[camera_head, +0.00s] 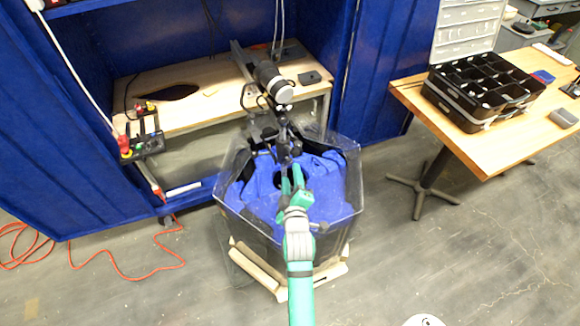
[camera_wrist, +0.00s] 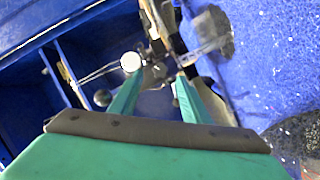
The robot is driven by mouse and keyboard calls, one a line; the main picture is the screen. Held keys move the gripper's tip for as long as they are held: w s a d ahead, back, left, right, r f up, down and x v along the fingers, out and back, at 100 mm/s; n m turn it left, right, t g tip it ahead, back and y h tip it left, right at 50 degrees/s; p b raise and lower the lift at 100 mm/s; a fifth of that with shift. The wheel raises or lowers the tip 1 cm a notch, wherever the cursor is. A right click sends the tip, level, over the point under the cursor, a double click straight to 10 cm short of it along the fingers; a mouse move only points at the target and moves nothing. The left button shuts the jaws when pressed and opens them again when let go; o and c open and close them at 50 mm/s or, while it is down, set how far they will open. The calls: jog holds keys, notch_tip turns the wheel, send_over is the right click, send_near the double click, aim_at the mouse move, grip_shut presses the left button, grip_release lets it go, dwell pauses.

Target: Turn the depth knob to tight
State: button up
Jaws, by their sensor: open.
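My gripper (camera_head: 291,172) is over the blue-lined clear tank, just below the dark clamp assembly (camera_head: 282,133) of the thruster mount. In the wrist view my gripper (camera_wrist: 158,80) has its two green fingers apart, with nothing held between them. A round white knob-like end (camera_wrist: 131,62) shows just beyond the left fingertip, and a dark round knob (camera_wrist: 102,98) lies left of that finger. I cannot tell which of them is the depth knob, nor its setting. Metal mount parts show beyond and between the fingertips, apparently close; contact cannot be told.
The clear-walled tank (camera_head: 229,203) stands on a wooden base. A thruster motor (camera_head: 270,80) overhangs it from the wooden bench (camera_head: 205,110). A control box (camera_head: 146,145) with red buttons is left. A table (camera_head: 480,145) with a black organizer (camera_head: 470,97) is right. Floor between is clear.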

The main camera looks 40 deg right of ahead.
aim_at(289, 163)
jog(key=x, duration=0.5)
jog(key=shift+w+d+f, duration=0.1)
jog(key=shift+w+d, duration=0.05)
jog(key=shift+w, duration=0.2)
jog(key=c, duration=1)
jog(key=shift+c, duration=0.2)
